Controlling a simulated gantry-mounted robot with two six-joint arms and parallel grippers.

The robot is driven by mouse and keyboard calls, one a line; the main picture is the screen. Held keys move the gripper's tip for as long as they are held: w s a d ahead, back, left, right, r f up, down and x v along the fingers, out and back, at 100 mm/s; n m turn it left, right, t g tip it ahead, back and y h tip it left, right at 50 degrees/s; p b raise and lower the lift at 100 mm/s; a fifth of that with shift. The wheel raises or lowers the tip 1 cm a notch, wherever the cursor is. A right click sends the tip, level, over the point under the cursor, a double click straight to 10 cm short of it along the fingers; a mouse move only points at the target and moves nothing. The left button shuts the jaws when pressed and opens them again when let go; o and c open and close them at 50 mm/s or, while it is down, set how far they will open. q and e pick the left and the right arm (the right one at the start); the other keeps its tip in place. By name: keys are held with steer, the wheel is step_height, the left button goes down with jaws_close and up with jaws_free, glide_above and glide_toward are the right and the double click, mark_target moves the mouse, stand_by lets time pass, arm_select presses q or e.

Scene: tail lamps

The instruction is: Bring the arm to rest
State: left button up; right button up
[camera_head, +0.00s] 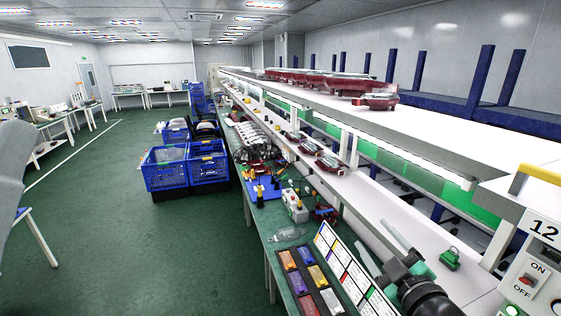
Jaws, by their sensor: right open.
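My right gripper (372,234) reaches in from the bottom right, its two grey fingers spread apart and nothing visible between them. It is over the near end of the lower white conveyor (385,212), beside the colour chart. My left gripper is out of view; a grey part of my left arm shows at the left edge. Red tail lamps (325,160) lie on the lower conveyor farther ahead, away from the gripper. More red lamps (376,101) sit on the upper white shelf (440,128).
A tray of coloured bins (303,279) and a colour chart (351,270) lie on the green bench close to the right gripper. A control box with ON/OFF switch (527,281) stands at right. Blue crates (167,177) are on the floor; open green floor lies left.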

steer(key=s+a+r+t+y, duration=0.1)
steer(key=s+a+r+t, duration=0.15)
steer(key=r, duration=0.45)
steer(key=s+a+r+t, duration=0.15)
steer(key=s+r, duration=0.25)
steer(key=r, duration=0.4)
steer(key=s+r+m+t, duration=0.6)
steer(key=s+r+m, duration=0.3)
steer(key=s+r, duration=0.5)
steer(key=shift+s+d+h, duration=0.3)
steer(key=shift+s+h, duration=0.1)
steer(key=shift+s, duration=0.9)
